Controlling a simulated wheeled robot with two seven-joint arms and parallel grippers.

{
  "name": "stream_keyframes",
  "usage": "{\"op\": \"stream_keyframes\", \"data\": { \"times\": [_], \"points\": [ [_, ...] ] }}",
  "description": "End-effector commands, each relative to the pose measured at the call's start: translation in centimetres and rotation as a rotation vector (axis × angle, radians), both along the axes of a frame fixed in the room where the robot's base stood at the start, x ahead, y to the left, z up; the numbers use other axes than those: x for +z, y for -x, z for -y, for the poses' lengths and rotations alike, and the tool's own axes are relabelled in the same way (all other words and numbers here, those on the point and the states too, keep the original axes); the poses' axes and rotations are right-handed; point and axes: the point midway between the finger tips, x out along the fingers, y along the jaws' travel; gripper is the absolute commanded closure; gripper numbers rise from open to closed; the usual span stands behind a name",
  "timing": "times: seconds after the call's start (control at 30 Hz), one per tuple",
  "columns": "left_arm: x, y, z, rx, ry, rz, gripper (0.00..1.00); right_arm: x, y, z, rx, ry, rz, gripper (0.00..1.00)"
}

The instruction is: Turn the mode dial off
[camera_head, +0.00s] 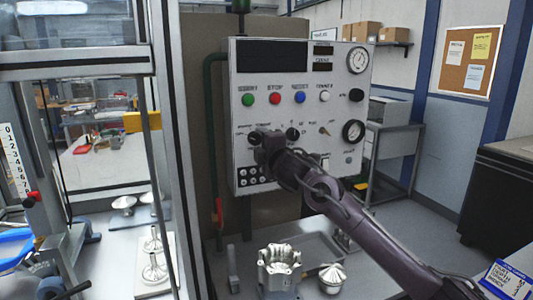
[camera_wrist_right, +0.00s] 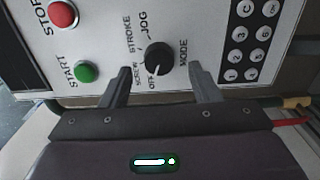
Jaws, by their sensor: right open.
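The mode dial (camera_wrist_right: 158,57) is a round black knob on the white panel, with small labels OFF, JOG and STROKE printed around it and MODE beside it in the right wrist view. I cannot tell for certain which label its pointer faces. My right gripper (camera_wrist_right: 161,84) is open and empty, its fingers apart on either side below the dial in that view, not closed on it. In the head view the right gripper (camera_head: 268,148) is at the lower left of the control panel (camera_head: 340,95) and partly covers the dial. My left gripper is not in view.
A green start button (camera_wrist_right: 85,72) and red stop button (camera_wrist_right: 62,15) lie left of the dial in the wrist view; a keypad (camera_wrist_right: 252,40) lies right.

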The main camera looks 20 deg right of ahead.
Motion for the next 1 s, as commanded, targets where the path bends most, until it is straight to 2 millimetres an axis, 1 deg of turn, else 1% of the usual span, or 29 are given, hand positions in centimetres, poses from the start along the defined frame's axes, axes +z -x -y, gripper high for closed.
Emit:
{"op": "stream_keyframes", "data": {
  "times": [0.03,0.2,0.33,0.47,0.87,1.0],
  "points": [
    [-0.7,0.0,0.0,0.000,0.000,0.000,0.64,-0.4,0.9,0.1,0.001,0.002,0.000,0.44],
    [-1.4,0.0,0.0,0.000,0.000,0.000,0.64,-0.3,3.2,0.1,0.000,0.001,0.000,0.44],
    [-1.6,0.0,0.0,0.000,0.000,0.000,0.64,-0.2,4.2,0.1,0.000,0.002,-0.001,0.44],
    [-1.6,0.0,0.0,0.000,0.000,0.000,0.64,-0.1,4.6,0.2,0.000,0.001,-0.001,0.44],
    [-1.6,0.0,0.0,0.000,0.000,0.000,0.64,-0.1,4.5,0.1,0.000,0.001,-0.001,0.44],
    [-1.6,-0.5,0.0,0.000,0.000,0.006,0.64,-0.1,4.5,0.1,0.000,0.001,-0.001,0.44]
  ]
}}
